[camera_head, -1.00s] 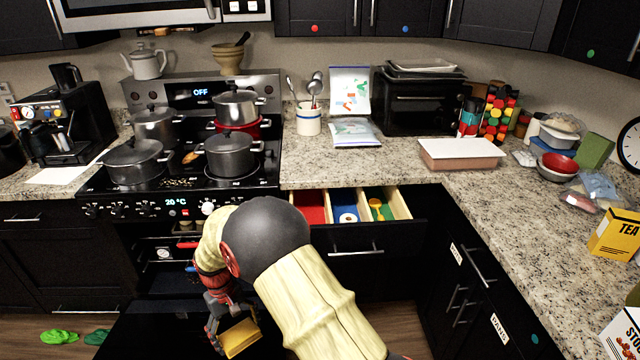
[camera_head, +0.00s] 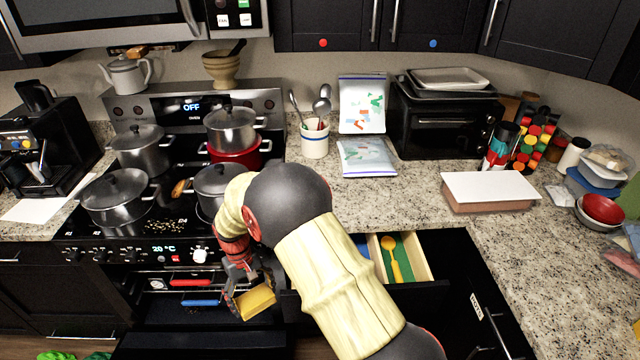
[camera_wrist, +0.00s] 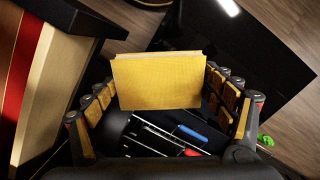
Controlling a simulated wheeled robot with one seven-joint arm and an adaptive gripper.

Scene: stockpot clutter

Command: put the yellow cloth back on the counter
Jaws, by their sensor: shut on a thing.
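The yellow cloth (camera_head: 256,301) is a folded, flat block held in my gripper (camera_head: 250,292), which is low in front of the stove and left of the open drawer. In the wrist view the cloth (camera_wrist: 158,82) spans the space between the two fingers of my gripper (camera_wrist: 160,95), which are shut on it. The granite counter (camera_head: 420,190) lies above and to the right of the gripper. My arm hides part of the counter's front edge and much of the drawer.
The open drawer (camera_head: 420,262) holds a yellow spoon (camera_head: 392,258). The oven door (camera_head: 200,342) is down below the gripper. A white-lidded box (camera_head: 488,190), plastic bags (camera_head: 366,157) and a utensil crock (camera_head: 315,140) stand on the counter. Bare counter lies between bags and box.

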